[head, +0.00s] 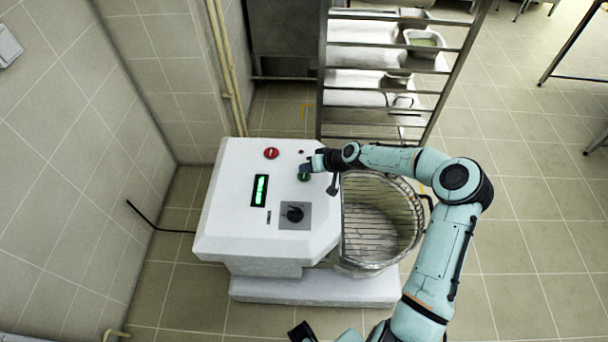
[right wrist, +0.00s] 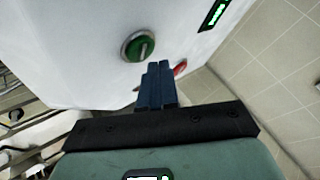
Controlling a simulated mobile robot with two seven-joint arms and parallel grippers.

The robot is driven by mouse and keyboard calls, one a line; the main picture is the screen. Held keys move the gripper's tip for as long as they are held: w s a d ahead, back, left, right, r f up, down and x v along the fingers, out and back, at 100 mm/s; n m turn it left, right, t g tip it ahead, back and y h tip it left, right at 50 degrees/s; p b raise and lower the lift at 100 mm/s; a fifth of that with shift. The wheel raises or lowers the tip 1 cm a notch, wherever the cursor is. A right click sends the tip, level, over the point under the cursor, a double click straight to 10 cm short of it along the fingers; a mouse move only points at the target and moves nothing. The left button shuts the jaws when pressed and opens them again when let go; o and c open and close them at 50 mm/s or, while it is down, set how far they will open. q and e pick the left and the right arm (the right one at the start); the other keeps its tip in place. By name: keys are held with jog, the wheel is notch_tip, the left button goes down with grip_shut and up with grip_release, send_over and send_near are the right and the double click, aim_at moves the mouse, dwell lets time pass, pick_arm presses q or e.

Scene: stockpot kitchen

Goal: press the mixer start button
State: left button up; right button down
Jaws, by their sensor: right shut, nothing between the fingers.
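The white mixer (head: 235,215) stands on the floor with its control panel facing up. The round green button (head: 304,177) sits near the panel's right edge, and in the right wrist view it (right wrist: 138,47) shows a pale bar mark. My right gripper (head: 308,168) is shut and empty, its fingers over the panel right by the green button. In the right wrist view the blue fingertips (right wrist: 158,66) appear just below and right of the button. I cannot tell whether they touch the panel. My left gripper is not in view.
A red button (head: 271,153), a lit green display (head: 260,190) and a black knob (head: 295,213) are on the same panel. A wire-guarded bowl (head: 375,225) stands right of the panel, below my right arm. A metal rack (head: 385,125) stands behind.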

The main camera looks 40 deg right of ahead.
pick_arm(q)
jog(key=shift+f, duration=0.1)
pick_arm(e)
jog(key=shift+f, duration=0.15)
dwell(0.6)
pick_arm(q)
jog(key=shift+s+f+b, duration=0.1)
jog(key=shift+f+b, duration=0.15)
jog(key=shift+b, duration=0.1)
pick_arm(e)
jog(key=shift+f, duration=0.25)
